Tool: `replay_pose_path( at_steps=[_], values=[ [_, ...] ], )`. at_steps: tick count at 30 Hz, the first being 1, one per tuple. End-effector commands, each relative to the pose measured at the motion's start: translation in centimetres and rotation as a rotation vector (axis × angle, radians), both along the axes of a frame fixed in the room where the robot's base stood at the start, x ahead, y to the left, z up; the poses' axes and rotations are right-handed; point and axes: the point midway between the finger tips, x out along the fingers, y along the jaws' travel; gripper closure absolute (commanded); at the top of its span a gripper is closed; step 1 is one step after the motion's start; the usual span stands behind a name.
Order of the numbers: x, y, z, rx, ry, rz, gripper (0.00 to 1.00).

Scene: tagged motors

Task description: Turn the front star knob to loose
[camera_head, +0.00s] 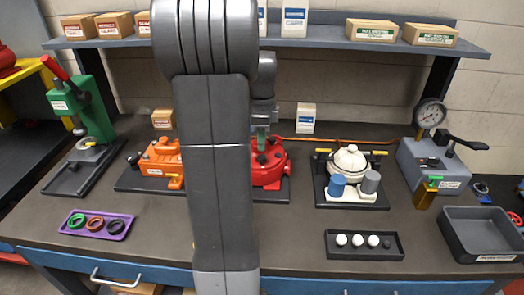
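My gripper (263,137) points down over the red round housing (270,172) at the middle of the bench. The fingertips are small and dark here, and I cannot tell whether they are open or touching anything. A dark knob-like part (261,158) shows on the red housing just below the gripper; I cannot make out whether it is the star knob. My arm hides the housing's left side. An orange unit (160,157) stands on the same dark base plate, left of my arm, with a black round knob (133,159) at its left end.
A green press (95,108) stands at the left. A purple tray (97,226) with rings lies at front left. A cream round-topped unit (350,160), a black tray (364,245), a gauge unit (435,165) and an empty grey bin (483,234) stand to the right. A shelf with boxes runs overhead.

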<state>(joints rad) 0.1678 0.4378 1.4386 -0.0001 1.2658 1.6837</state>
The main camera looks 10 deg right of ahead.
Motion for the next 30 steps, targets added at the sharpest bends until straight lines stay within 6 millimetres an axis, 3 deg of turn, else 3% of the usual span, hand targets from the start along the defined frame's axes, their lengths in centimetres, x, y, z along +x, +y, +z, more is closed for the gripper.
replay_pose_path(
  at_steps=[3, 9, 20, 21, 26, 30],
  values=[
    [-0.1, 0.0, -2.2, 0.001, 0.004, 0.000, 0.66],
    [0.0, 0.0, -4.6, 0.001, 0.002, 0.001, 0.66],
    [0.0, 0.0, -5.3, 0.000, 0.000, 0.001, 0.66],
    [0.0, 0.0, -5.3, 0.000, 0.000, 0.001, 0.68],
    [0.0, 0.0, -5.2, 0.000, -0.001, 0.001, 0.98],
    [0.0, 0.0, -5.2, 0.000, -0.001, 0.004, 0.98]
  ],
)
